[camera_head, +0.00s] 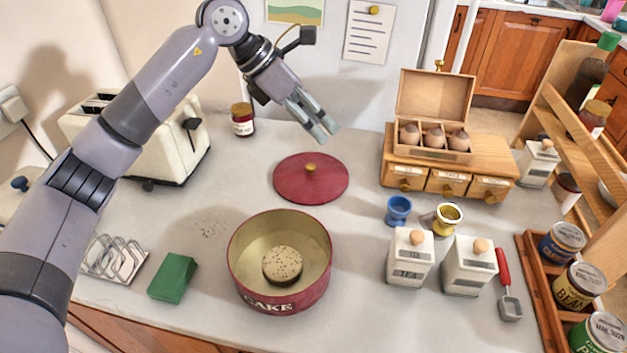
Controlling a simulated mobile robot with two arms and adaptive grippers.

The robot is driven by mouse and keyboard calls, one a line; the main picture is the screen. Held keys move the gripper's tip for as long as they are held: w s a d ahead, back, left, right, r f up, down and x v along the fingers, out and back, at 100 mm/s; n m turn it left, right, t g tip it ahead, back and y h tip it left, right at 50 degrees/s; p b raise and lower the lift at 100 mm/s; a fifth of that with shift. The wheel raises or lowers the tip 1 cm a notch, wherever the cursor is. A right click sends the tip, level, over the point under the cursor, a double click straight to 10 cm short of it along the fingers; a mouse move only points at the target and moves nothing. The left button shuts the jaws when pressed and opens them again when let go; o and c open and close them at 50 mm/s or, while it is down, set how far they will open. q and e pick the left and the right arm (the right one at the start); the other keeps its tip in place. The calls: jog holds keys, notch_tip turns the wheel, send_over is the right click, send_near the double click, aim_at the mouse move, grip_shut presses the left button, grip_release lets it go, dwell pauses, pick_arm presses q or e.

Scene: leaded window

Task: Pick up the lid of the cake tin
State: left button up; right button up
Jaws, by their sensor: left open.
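The cake tin lid (296,183) is a flat dark red disc with a small brass knob (310,168) on top. It lies on the counter behind the tin. The open red cake tin (279,303), marked CAKE, stands in front of it with a round speckled cake (283,265) inside. My left gripper (322,132) is open and empty. Its fingers point down and to the right, and in the picture they are just above the lid's far edge, apart from the knob. My right gripper is not in view.
A toaster (180,145) and a jar (242,121) stand at the left and back. A toast rack (113,258) and green block (172,278) lie front left. A wooden drawer box (450,165), cups and white canisters (410,257) stand right of the lid. Counter around the lid is clear.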

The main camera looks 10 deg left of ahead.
pick_arm(q)
jog(key=w+a+y, duration=0.2)
jog(key=a+y, duration=0.1)
jog(key=a, duration=0.5)
jog(key=p, duration=0.2)
send_over(309, 166)
jog(key=s+a, duration=0.2)
jog(key=shift+n, duration=0.4)
jog(key=f, duration=1)
jog(key=shift+w+d+f, duration=0.25)
jog(key=shift+f, duration=0.15)
jog(key=x, duration=0.2)
jog(key=p+x, duration=0.1)
jog(key=x, duration=0.1)
jog(key=shift+w+a+f, duration=0.1)
jog(key=shift+w+a, duration=0.05)
jog(key=shift+a, duration=0.1)
jog(key=shift+w+d+f, duration=0.15)
jog(key=shift+d+f, duration=0.05)
jog(key=shift+f, duration=0.3)
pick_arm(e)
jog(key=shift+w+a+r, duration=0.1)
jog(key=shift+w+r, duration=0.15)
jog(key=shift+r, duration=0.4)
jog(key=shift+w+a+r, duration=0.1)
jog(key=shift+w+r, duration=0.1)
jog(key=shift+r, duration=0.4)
